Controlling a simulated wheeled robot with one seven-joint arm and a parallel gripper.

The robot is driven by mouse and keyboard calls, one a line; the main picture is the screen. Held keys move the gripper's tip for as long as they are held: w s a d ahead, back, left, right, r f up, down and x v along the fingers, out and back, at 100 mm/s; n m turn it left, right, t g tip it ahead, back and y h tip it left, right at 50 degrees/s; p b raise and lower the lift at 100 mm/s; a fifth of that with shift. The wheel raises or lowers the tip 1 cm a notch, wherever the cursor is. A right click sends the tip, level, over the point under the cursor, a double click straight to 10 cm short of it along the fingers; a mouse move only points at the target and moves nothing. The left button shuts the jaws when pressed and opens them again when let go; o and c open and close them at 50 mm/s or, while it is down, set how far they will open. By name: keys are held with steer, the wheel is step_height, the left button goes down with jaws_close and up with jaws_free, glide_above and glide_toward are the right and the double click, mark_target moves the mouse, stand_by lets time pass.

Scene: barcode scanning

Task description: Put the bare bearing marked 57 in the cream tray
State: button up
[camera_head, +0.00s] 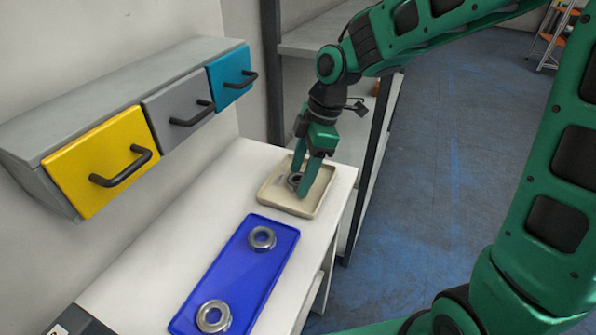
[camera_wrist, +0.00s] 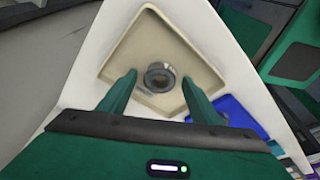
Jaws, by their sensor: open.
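The cream tray (camera_head: 313,205) sits at the far end of the white table, and it also shows in the wrist view (camera_wrist: 140,50). A metal ring-shaped bearing (camera_wrist: 160,77) lies in the cream tray; it shows partly between my fingers in the head view (camera_head: 294,180). My gripper (camera_head: 303,182) is over the tray with its fingers apart on either side of this bearing. In the wrist view the open fingers (camera_wrist: 158,85) show a gap to the bearing on both sides. No marking on the bearing is readable.
A blue tray (camera_head: 232,276) on the table holds two more bearings, one at its far end (camera_head: 262,238) and one at its near end (camera_head: 213,316). Yellow (camera_head: 100,160), grey (camera_head: 180,110) and teal (camera_head: 230,78) drawers hang on the left. A shelf post stands behind the table.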

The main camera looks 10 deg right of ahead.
steer(key=v, duration=1.2)
steer(key=shift+r, duration=0.1)
steer(key=s+d+f+m+h, duration=0.1)
steer(key=s+d+f+m, duration=0.1)
steer(key=s+d+m, duration=0.45)
steer(key=s+d+f+m+h, duration=0.1)
steer(key=s+d+f+m, duration=0.15)
steer(key=d+m, duration=0.75)
steer(key=s+d+f+m+h, duration=0.1)
steer(key=s+d+f+m, duration=0.3)
steer(key=s+d+m, duration=0.4)
steer(key=s+d, duration=0.2)
steer(key=s, duration=0.4)
steer(key=shift+d, duration=0.3)
